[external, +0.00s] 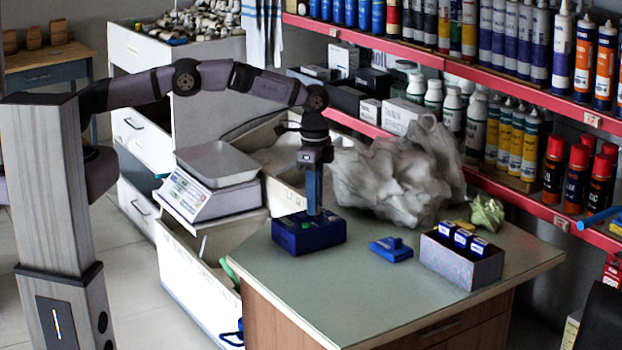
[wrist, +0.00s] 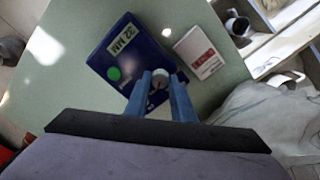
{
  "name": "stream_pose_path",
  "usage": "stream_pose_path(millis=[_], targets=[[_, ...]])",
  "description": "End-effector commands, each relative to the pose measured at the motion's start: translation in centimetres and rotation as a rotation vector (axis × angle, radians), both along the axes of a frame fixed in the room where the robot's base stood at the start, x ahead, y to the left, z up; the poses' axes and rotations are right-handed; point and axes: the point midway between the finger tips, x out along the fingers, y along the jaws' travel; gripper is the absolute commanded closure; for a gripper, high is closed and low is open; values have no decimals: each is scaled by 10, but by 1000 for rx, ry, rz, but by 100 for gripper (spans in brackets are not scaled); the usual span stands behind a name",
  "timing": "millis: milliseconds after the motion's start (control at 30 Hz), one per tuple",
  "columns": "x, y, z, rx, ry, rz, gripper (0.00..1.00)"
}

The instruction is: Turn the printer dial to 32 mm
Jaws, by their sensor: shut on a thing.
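The printer (external: 300,239) is a dark blue box on the green-grey worktop (external: 375,305). In the wrist view the printer (wrist: 124,55) shows a round green button and a pale label that appears to read "32 MM". Its small grey dial (wrist: 158,78) sits near one edge of the top. My gripper (external: 315,210) points straight down onto the printer. In the wrist view my gripper (wrist: 159,84) has its two blue fingers on either side of the dial, shut on it. In the external view the fingers hide the dial.
A white card with a red band (wrist: 199,52) lies beside the printer. A small blue block (external: 391,250) and a grey box (external: 462,265) holding blue items stand to the right. A crumpled plastic bag (external: 400,175) and a scale (external: 205,197) are close behind and left.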

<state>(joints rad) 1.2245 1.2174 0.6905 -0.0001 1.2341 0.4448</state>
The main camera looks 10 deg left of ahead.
Motion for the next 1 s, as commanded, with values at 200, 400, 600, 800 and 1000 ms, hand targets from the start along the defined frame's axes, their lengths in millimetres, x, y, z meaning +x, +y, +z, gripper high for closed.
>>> stream_pose_path(millis=[200, 400, 600, 800, 1000], targets=[[0, 0, 1, -1, -1, -31, 100], [0, 0, 1, -1, -1, -33, 100], [0, -1, 1, -2, -1, -32, 66], [0, 0, 1, -1, -1, -31, 59], [0, -1, 3, -2, -1, -31, 59]])
